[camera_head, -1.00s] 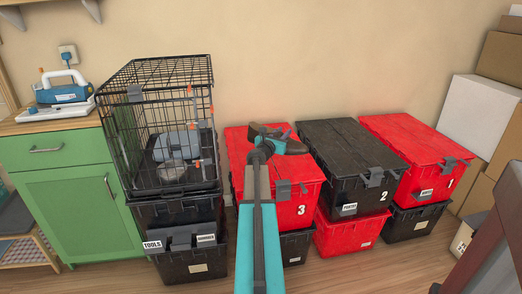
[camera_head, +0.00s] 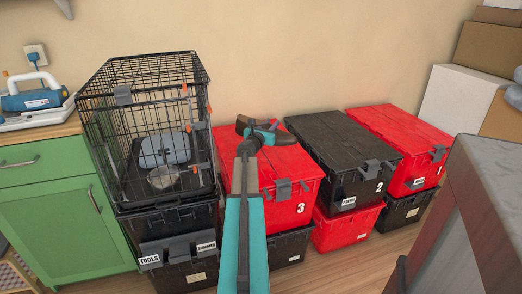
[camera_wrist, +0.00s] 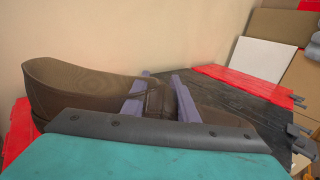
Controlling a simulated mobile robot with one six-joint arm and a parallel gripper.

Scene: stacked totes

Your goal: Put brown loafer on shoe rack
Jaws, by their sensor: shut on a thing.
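The brown loafer (camera_wrist: 85,88) fills the left and middle of the wrist view, its opening facing up and its toe to the right. My gripper (camera_wrist: 160,98) is shut on the loafer, with one finger on each side of its middle. In the head view my gripper (camera_head: 262,136) is at the end of my teal arm, in front of the red tote lid numbered 3. The loafer also shows there as a small dark shape (camera_head: 243,124). No shoe rack can be made out for certain in these views.
Red tote 3 (camera_head: 297,213), black tote 2 (camera_head: 345,150) and a red tote (camera_head: 405,130) stand stacked along the wall. A wire crate (camera_head: 150,90) sits on black totes at left, beside a green cabinet (camera_head: 60,225). A grey-topped piece of furniture (camera_head: 490,190) stands at front right.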

